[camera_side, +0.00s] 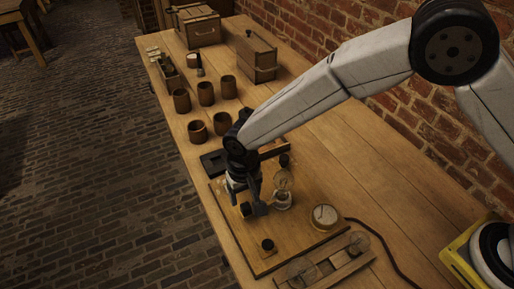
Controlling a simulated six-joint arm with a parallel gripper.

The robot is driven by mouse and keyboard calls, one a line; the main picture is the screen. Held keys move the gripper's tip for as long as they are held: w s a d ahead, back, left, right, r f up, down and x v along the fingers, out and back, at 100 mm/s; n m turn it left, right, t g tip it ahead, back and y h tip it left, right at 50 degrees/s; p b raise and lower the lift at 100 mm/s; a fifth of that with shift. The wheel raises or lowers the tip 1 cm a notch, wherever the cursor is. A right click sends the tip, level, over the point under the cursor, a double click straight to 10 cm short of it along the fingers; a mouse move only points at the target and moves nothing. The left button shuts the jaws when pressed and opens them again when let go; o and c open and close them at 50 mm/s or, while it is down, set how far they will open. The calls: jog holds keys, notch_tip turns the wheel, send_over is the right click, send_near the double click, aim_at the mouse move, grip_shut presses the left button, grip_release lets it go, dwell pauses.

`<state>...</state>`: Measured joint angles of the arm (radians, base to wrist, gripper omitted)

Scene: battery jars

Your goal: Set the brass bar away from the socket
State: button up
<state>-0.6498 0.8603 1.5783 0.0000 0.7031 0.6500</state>
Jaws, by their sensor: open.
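My gripper (254,209) is low over the wooden board (232,238), pointing down, with its fingers apart. Just right of it, a glass bulb (283,180) stands upright in a small round socket (282,200) on the board. I cannot make out the brass bar; it may be hidden by my gripper or too small to tell. A small dark block (267,245) sits on the board in front of my gripper, apart from it.
A round pale-faced gauge (325,216) sits at the board's right edge, near a dark cable (385,240). A wooden rack (328,267) with glass discs lies in front. Several brown jars (206,93) and wooden boxes (257,58) stand farther back. The brick wall borders the table's right.

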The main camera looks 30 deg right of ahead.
aim_at(246, 206)
jog(key=shift+f, duration=2.85)
grip_shut()
